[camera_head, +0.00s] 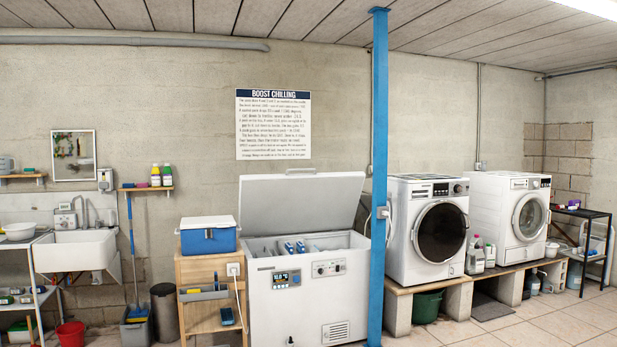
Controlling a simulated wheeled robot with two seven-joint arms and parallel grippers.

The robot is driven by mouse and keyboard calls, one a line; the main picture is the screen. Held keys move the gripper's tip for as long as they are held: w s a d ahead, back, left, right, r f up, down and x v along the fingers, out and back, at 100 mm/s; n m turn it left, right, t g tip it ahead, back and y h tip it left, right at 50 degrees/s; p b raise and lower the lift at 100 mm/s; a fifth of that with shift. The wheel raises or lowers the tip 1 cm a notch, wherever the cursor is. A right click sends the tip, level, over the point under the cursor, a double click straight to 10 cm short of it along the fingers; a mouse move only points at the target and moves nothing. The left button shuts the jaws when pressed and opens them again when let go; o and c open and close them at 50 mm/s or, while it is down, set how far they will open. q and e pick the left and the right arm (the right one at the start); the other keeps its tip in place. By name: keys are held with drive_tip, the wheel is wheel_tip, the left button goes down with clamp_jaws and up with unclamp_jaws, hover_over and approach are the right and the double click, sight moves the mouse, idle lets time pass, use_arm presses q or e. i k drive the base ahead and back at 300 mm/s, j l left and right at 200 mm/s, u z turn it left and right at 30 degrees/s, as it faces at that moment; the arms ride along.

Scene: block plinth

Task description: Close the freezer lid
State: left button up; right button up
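The white chest freezer (305,297) stands against the back wall, a little left of the blue post. Its lid (298,205) is raised and leans back toward the wall, with a handle at its top edge. The freezer's inside shows, with some blue and white packs (290,247) in it. A display and a control panel are on its front. Neither of my grippers is in view, and nothing touches the lid.
A blue vertical post (379,180) stands in front of the freezer's right edge and hides part of it. A wooden stand (207,270) with a blue cooler (208,236) is just left of the freezer. Two washing machines (428,230) stand on a low bench at right.

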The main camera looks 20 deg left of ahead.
sight(269, 204)
drive_tip(key=u, duration=0.5)
drive_tip(key=i, duration=6.25)
drive_tip(key=l+z, duration=0.1)
drive_tip(key=z, duration=0.35)
